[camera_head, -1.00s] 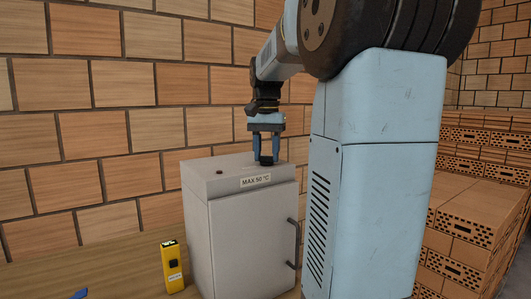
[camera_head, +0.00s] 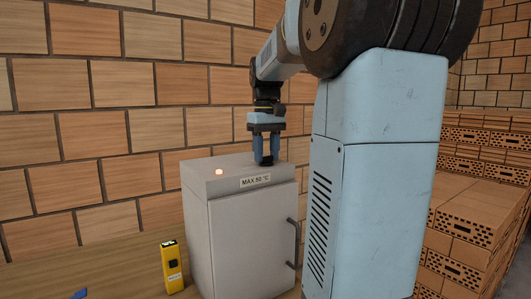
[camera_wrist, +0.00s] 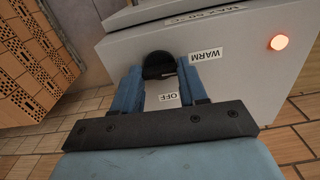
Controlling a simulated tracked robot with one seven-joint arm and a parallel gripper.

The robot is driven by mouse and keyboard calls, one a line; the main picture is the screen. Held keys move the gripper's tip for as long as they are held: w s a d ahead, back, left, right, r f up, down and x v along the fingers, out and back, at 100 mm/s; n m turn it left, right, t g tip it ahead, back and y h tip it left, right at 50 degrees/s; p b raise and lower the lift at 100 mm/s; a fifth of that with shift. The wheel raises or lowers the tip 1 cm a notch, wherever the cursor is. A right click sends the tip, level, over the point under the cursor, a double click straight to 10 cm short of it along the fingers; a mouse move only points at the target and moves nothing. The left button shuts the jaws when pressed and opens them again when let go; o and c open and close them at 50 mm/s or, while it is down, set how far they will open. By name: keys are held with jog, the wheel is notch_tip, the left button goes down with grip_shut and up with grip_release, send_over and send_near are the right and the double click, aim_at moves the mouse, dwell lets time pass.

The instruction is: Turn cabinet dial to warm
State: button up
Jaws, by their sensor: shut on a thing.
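The grey cabinet (camera_head: 240,235) stands on the wooden surface, with a door handle on its right and a "MAX 50 °C" label. Its black dial (camera_wrist: 158,65) is on the top, between my fingertips in the wrist view. A WARM label (camera_wrist: 205,55) and an OFF label (camera_wrist: 168,97) lie beside the dial. My gripper (camera_head: 267,161) points down onto the cabinet top and is shut on the dial. The dial's pointer mark is hard to make out.
A yellow handheld device (camera_head: 172,267) stands left of the cabinet. A blue piece (camera_head: 79,293) lies at the lower left. Stacked hollow bricks (camera_head: 470,235) are at the right, and a brick wall (camera_head: 100,100) rises behind.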

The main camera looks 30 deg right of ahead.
jog(key=shift+r+n, duration=0.1)
jog(key=shift+n, duration=0.3)
jog(key=o, duration=1.1)
jog(key=shift+c, duration=0.2)
notch_tip(320, 180, up, 14)
jog(key=shift+f, duration=0.2)
